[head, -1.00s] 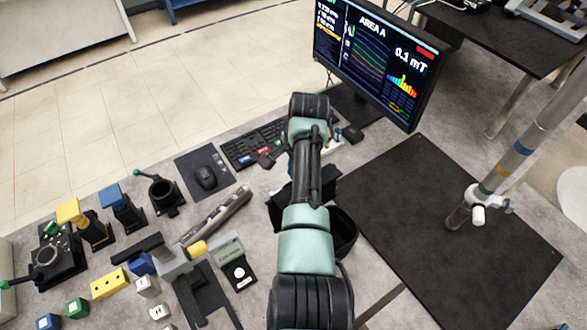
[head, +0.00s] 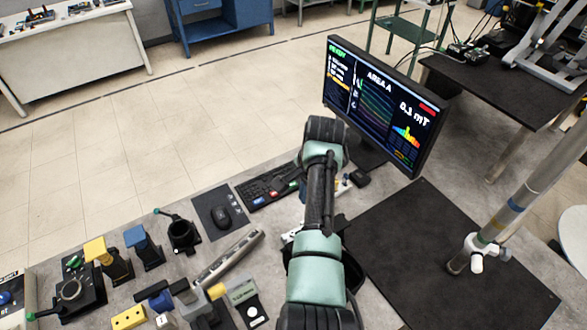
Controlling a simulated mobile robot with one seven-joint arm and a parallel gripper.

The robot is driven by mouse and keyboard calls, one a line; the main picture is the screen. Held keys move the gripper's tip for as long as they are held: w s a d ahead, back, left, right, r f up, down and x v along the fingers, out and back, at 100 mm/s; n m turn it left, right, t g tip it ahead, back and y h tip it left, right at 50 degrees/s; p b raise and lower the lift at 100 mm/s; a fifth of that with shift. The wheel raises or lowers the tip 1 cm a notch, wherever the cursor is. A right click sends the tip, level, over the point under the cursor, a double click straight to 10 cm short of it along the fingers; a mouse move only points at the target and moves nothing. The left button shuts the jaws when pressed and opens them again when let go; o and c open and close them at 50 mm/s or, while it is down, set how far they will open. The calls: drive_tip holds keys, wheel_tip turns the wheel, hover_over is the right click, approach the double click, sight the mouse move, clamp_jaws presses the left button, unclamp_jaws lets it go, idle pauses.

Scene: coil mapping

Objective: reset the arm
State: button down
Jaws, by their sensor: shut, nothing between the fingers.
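My arm (head: 318,205), with green and black links, rises from the bottom of the head view and reaches over the bench toward the monitor. My gripper cannot be made out; it appears hidden behind the arm links. No held object can be seen.
A monitor (head: 385,105) reading "AREA A" and 0.1 mT stands at the back. A keyboard (head: 265,190) and mouse (head: 221,216) lie left of the arm. Coloured blocks and fixtures fill the front left. A black mat (head: 440,250) and a tilted pole (head: 500,215) are at right.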

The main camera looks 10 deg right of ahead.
drive_tip(key=w+r+n+t+h+b, duration=0.2)
drive_tip(key=w+r+n+t+b, duration=0.2)
drive_tip(key=w+r+t, duration=0.6)
drive_tip(key=s+a+r+n+t+b, duration=0.2)
drive_tip(key=r, duration=0.6)
drive_tip(key=s+a+r+n+t+b, duration=0.1)
drive_tip(key=a+r, duration=0.1)
drive_tip(key=r, duration=0.7)
drive_tip(key=s+a+r+n+t+b, duration=0.1)
drive_tip(key=s+a+r+n+t, duration=0.1)
drive_tip(key=s+r+t, duration=0.2)
drive_tip(key=s+a+r+n+t+y+b, duration=0.1)
drive_tip(key=s+a+r+n+t+b, duration=0.1)
drive_tip(key=s+r, duration=0.8)
drive_tip(key=s+a+r+n+t+b, duration=0.1)
drive_tip(key=s+a+r+n+t, duration=0.2)
drive_tip(key=s+r+t, duration=0.3)
drive_tip(key=s+a+r, duration=0.1)
drive_tip(key=s+r, duration=0.1)
drive_tip(key=s, duration=0.3)
drive_tip(key=shift+s+a+b, duration=0.15)
drive_tip(key=shift+s+b, duration=0.15)
